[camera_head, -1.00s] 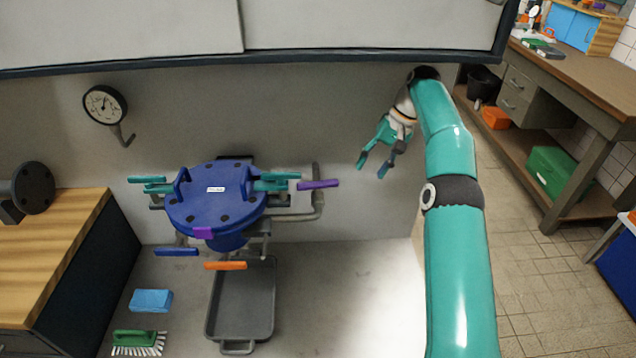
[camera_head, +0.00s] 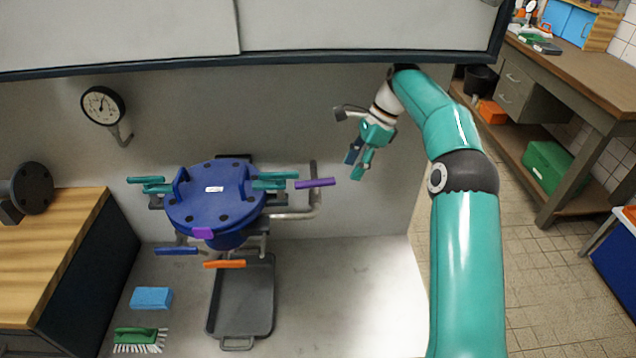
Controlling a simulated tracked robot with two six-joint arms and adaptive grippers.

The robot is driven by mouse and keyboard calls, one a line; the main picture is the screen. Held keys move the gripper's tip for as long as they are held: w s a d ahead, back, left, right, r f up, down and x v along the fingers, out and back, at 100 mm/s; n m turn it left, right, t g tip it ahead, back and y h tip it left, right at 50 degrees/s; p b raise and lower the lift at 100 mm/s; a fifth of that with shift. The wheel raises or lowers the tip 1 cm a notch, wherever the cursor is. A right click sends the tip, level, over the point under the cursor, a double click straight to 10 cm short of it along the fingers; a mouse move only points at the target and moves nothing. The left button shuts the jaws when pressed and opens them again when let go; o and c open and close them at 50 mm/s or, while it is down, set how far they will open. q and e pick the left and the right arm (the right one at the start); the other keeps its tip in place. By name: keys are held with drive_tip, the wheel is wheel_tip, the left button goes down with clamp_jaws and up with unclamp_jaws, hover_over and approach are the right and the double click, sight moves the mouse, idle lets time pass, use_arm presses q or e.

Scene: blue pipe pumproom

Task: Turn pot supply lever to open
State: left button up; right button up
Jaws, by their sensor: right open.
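A blue round pot (camera_head: 218,202) with a bolted lid stands at the left middle. Around it are a purple lever (camera_head: 315,183) on the pipe at its right, an orange lever (camera_head: 224,264) in front, and a dark blue lever (camera_head: 176,251) at front left. Teal handles (camera_head: 146,181) show on both sides of the lid. I cannot read which lever is the pot supply lever. My right gripper (camera_head: 355,166) is open and empty, apart from the purple lever, up and to its right, with fingers pointing down-left. My left gripper is not in view.
A grey pipe (camera_head: 315,205) rises beside the purple lever. A gauge (camera_head: 102,106) hangs on the back wall. A grey tray (camera_head: 241,305), blue sponge (camera_head: 151,298) and green brush (camera_head: 139,339) lie below. The overhead cabinet edge (camera_head: 250,66) crosses above. The floor right of the tray is clear.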

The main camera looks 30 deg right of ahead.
sight(316, 182)
drive_tip(key=w+a, duration=0.1)
drive_tip(key=a, duration=0.1)
drive_tip(key=w+a, duration=0.1)
drive_tip(key=a, duration=0.1)
drive_tip(key=w+a, duration=0.1)
drive_tip(key=a, duration=0.2)
drive_tip(key=shift+a+r, duration=0.1)
drive_tip(key=x, duration=0.3)
drive_tip(key=shift+a+f, duration=0.1)
drive_tip(key=shift+f, duration=0.3)
drive_tip(key=shift+w+a+f, duration=0.15)
drive_tip(key=shift+a+f, duration=0.1)
drive_tip(key=shift+f, duration=0.3)
